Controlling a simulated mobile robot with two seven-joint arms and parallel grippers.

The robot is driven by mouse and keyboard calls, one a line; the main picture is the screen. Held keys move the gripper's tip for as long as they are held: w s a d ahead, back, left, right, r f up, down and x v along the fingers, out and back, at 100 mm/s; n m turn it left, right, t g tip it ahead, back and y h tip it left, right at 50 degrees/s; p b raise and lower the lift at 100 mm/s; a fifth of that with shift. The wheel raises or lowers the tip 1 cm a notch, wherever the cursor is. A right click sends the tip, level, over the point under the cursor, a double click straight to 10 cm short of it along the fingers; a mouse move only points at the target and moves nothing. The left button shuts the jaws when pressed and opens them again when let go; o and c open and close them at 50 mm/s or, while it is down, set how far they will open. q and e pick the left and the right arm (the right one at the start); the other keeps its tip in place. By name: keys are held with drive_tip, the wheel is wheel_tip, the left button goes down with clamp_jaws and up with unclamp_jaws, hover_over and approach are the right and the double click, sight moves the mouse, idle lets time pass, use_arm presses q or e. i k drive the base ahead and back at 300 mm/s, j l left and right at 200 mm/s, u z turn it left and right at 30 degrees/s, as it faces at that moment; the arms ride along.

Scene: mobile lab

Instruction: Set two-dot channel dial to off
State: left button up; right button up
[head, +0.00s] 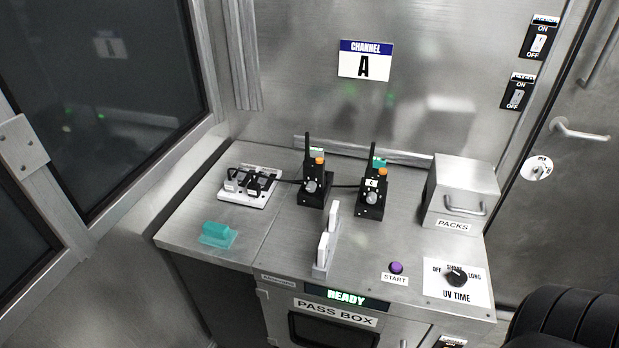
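Two black handheld radios with antennas and orange tops stand upright in black holders on the metal counter. The left radio (313,183) and the right radio (373,192) each have a grey round dial low on the front. The left dial (312,186) and right dial (372,198) are too small for me to read their settings. Dot marks are not clear enough to tell which one has two dots. The right radio carries a small white label.
A white power strip (250,187) with black plugs sits left of the radios, its cable running toward them. Upright white panels (327,240) stand in front. A PACKS box (461,190), purple START button (396,267) and UV TIME dial (457,277) are to the right.

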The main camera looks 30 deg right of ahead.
sight(371, 197)
drive_tip(key=z, duration=1.5)
